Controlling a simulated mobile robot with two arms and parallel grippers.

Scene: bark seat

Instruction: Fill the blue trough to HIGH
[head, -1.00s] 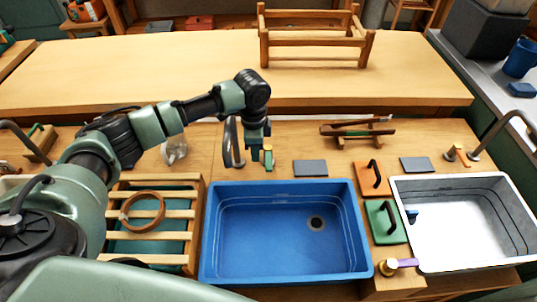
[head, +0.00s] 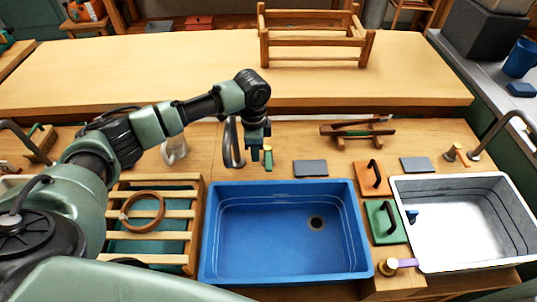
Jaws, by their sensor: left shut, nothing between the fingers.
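The blue trough (head: 240,260) stands in the counter at the middle front. Its inside looks empty, with an uncovered round drain (head: 316,222) in its floor and level lines along its inner walls. A curved metal spout (head: 232,145) rises behind its back left edge. My left gripper (head: 258,150) points down just right of the spout, behind the trough. It is shut with nothing held, close beside a small green and yellow tap handle (head: 268,158). I cannot tell whether they touch. My right gripper is not in view.
A white basin (head: 450,262) is at the right with its own spout (head: 500,130). Orange (head: 366,180) and green (head: 380,228) handled plates lie between the basins. A slatted rack (head: 150,259) holding a brown ring is at the left. A grey pad (head: 310,168) lies behind the trough.

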